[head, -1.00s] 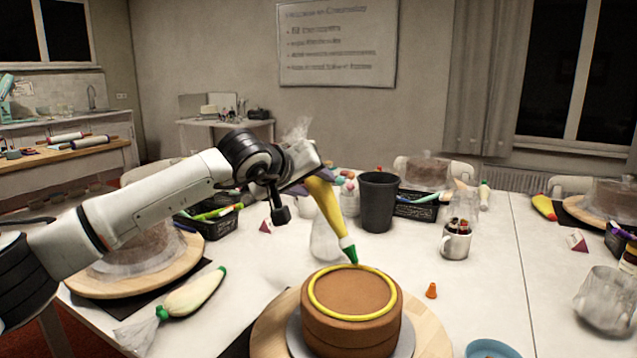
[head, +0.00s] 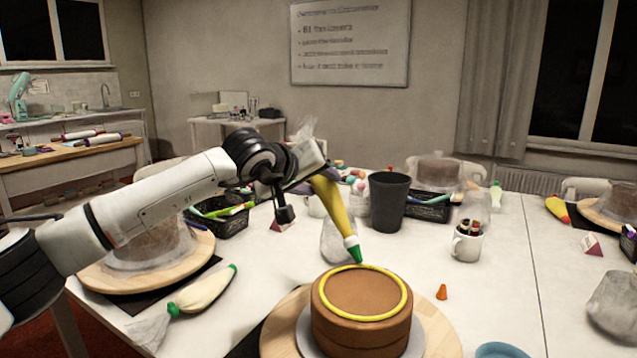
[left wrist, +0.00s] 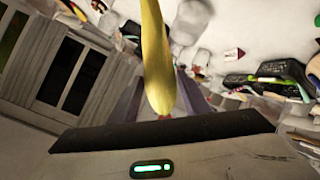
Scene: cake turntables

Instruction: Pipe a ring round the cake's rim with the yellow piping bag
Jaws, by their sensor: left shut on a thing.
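A brown cake (head: 361,318) stands on a grey disc on a round wooden turntable (head: 440,338). A yellow ring (head: 336,313) lies round the rim of its top and looks closed from here. My left gripper (head: 318,172) is shut on the yellow piping bag (head: 331,204), which also fills the middle of the left wrist view (left wrist: 160,60). The bag tilts down to the right. Its green tip (head: 355,255) is just above the far edge of the cake; I cannot tell whether it touches the ring. My right gripper is not in view.
A cream piping bag (head: 205,290) lies left of the cake. A dark cup (head: 388,203), a mug of tools (head: 467,242) and black baskets (head: 222,222) stand behind. An orange cone (head: 442,292) and a blue dish (head: 500,350) are on the right. Covered cakes stand around.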

